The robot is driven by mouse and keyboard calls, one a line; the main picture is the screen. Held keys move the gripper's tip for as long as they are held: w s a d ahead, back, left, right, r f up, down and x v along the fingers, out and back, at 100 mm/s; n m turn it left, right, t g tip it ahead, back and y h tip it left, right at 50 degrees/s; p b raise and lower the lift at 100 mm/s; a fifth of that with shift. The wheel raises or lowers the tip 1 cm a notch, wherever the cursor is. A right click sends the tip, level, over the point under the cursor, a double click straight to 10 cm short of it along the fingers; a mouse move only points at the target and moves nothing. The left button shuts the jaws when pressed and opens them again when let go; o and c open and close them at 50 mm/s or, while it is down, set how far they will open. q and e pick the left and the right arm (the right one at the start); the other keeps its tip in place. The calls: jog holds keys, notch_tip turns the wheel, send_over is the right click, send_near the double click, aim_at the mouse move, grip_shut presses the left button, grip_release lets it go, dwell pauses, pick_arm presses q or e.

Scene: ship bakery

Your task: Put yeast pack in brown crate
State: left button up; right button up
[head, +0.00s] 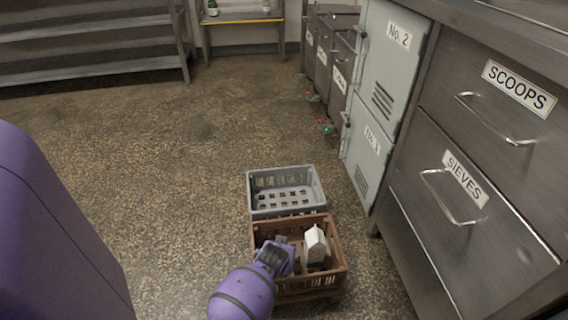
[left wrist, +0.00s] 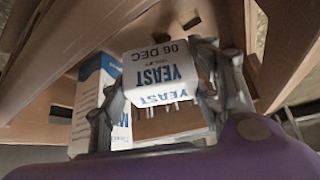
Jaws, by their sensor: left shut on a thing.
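The brown crate (head: 322,283) stands on the floor in the lower middle of the head view. My left gripper (head: 280,243) reaches down into it on its left side. In the left wrist view my left gripper (left wrist: 165,105) is shut on the white yeast pack (left wrist: 158,62), which has blue lettering and a date. The pack appears within the crate's brown walls; I cannot tell whether it touches the bottom. In the head view the pack is hidden by the gripper. My right gripper is not in view.
A white carton (head: 315,243) stands in the brown crate, right of my gripper; it also shows in the left wrist view (left wrist: 97,95). A grey crate (head: 262,212) stands just behind. Steel drawers (head: 480,170) and pale lockers (head: 375,110) line the right. Floor to the left is clear.

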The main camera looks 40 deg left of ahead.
pick_arm(q)
jog(key=shift+f, duration=0.6)
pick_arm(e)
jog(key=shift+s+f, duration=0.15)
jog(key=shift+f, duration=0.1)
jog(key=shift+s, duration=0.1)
pick_arm(q)
jog(key=o, duration=1.3)
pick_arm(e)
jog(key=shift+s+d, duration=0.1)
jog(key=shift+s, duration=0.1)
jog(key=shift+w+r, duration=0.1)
pick_arm(q)
jog(key=shift+r, duration=0.4)
jog(key=shift+p+v, duration=3.2)
jog(key=shift+v, duration=2.95)
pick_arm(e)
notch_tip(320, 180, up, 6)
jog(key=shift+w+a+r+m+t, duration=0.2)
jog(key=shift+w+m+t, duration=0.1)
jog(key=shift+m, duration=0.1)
